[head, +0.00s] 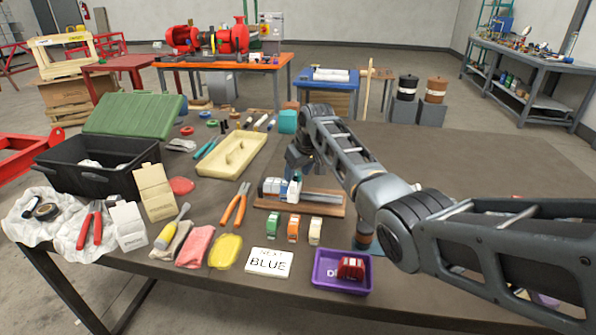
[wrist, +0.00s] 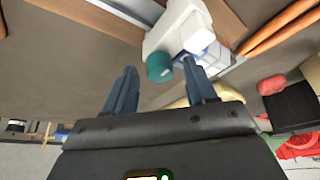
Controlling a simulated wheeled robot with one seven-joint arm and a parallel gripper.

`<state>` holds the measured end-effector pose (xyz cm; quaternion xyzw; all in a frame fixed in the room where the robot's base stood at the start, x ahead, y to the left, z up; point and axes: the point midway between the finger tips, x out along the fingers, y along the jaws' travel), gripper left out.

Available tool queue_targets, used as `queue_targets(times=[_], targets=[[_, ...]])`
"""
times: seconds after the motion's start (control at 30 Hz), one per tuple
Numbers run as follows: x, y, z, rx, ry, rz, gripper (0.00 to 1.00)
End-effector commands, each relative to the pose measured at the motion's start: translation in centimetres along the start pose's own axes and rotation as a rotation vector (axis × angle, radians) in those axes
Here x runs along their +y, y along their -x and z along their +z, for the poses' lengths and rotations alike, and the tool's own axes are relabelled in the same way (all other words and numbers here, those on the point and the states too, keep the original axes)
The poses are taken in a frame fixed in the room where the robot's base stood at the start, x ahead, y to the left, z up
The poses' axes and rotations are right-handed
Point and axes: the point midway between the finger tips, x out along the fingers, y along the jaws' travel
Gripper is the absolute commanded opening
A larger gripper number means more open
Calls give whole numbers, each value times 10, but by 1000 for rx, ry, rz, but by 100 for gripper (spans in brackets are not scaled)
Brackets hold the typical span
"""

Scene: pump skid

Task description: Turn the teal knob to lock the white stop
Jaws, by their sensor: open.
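The teal knob (wrist: 159,67) is a short round cylinder on the side of the white stop (wrist: 182,28) in the wrist view. The white stop (head: 294,188) sits on a metal rail (head: 321,196) on a wooden board in the head view. My gripper (wrist: 160,74) is open. Its two blue-grey fingers point at the knob, which shows in the gap between the fingertips. I cannot tell whether either finger touches it. In the head view my gripper (head: 301,160) is just above and behind the stop, and the knob is hard to make out.
Green, orange and cream blocks (head: 294,228) stand in front of the board. A purple tray (head: 325,283) and a card reading BLUE (head: 268,262) lie nearer. Pliers (head: 236,205) lie left. The table's right side is mostly clear.

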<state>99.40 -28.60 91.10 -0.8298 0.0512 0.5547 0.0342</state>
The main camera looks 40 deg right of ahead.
Motion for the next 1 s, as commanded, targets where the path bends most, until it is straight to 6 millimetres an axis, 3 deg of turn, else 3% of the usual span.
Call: queue_targets(times=[0.2,0.8,1.0], targets=[[0,0,0,1,0,0,56],[0,0,0,0,0,0,0],[-1,0,0,0,-11,4,0]])
